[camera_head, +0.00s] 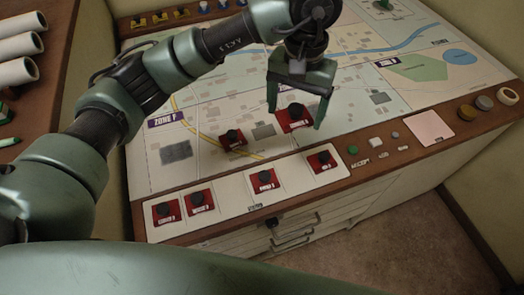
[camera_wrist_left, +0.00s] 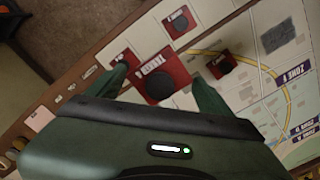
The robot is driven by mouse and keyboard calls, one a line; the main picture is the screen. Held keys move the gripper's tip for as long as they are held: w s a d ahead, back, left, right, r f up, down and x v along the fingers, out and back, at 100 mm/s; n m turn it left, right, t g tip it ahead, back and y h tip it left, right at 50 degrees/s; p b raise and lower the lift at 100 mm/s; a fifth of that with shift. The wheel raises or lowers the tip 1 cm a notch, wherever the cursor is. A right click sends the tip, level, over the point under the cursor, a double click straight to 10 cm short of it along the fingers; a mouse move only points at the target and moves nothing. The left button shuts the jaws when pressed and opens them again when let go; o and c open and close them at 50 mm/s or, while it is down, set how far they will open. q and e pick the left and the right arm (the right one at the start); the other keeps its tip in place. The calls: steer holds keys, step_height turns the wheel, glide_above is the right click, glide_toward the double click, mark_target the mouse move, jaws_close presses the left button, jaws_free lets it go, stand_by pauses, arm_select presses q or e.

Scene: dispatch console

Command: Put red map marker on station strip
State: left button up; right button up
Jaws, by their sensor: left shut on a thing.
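My left gripper (camera_head: 296,118) is shut on a red map marker (camera_head: 292,124) with a dark round knob, and holds it above the map. In the left wrist view the held marker (camera_wrist_left: 153,84) sits between the two green fingers (camera_wrist_left: 161,88). The pale station strip (camera_head: 232,190) runs along the console's front edge, nearer than the gripper. Several red markers stand on it, two together at its left end (camera_head: 201,201), one mid-strip (camera_head: 265,181) and one toward its right end (camera_head: 323,161). Another red marker (camera_head: 232,139) stands on the map. My right gripper is out of view.
Right of the strip are a green button (camera_head: 353,150), pale buttons and a pink note (camera_head: 429,128). Round items, including a tape roll (camera_head: 507,96), lie on the right edge. Drawer handles (camera_head: 293,238) are below. Bare strip shows between the markers. Rolled papers (camera_head: 18,47) lie far left.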

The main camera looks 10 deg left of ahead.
arm_select(q)
steer(key=p, duration=0.4)
glide_above(286, 166)
step_height(286, 166, down, 15)
steer(key=shift+d+r, duration=0.1)
steer(key=shift+r, duration=0.05)
steer(key=shift+f, duration=0.3)
step_height(286, 166, down, 3)
steer(key=shift+f+p, duration=0.2)
steer(key=shift+p, duration=0.35)
steer(key=shift+f, duration=0.5)
steer(key=shift+f+b, duration=0.2)
steer(key=shift+b, duration=0.1)
steer(key=o, duration=1.3)
steer(key=shift+r, duration=0.1)
steer(key=shift+o, duration=0.2)
